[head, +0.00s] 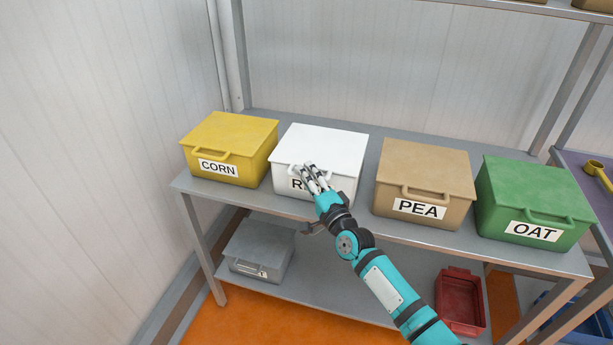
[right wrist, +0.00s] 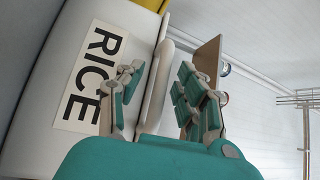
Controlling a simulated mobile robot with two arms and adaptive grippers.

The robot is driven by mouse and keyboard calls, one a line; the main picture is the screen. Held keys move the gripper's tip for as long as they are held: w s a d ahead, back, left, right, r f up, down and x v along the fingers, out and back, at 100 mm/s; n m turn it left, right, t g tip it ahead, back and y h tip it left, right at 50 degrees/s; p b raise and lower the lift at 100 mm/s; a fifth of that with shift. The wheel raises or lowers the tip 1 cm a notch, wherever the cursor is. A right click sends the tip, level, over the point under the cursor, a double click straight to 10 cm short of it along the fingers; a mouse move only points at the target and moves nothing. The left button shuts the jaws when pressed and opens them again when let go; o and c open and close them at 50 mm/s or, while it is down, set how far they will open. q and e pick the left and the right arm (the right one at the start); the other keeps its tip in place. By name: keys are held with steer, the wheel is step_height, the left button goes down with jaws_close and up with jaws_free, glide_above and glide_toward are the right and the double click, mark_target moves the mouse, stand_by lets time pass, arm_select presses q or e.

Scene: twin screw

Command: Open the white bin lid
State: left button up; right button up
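The white bin (head: 330,142) stands on the shelf between the yellow and tan bins, with its lid shut flat. Its label (right wrist: 90,75) reads RICE in the right wrist view and is partly hidden by my fingers in the head view. My right gripper (head: 315,178) is at the bin's front, at the lid handle. In the right wrist view the pale handle bar (right wrist: 157,95) lies between the spread fingers of the right gripper (right wrist: 160,92), with gaps visible, so it looks open around the handle. My left gripper is in neither view.
A yellow CORN bin (head: 232,135) stands left; a tan PEA bin (head: 425,165) and a green OAT bin (head: 530,190) stand right. A grey bin (head: 260,245) and a red bin (head: 460,300) sit lower. Wall panels rise behind the shelf.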

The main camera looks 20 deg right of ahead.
steer(key=shift+w, duration=0.25)
steer(key=shift+r, duration=0.1)
jaws_close()
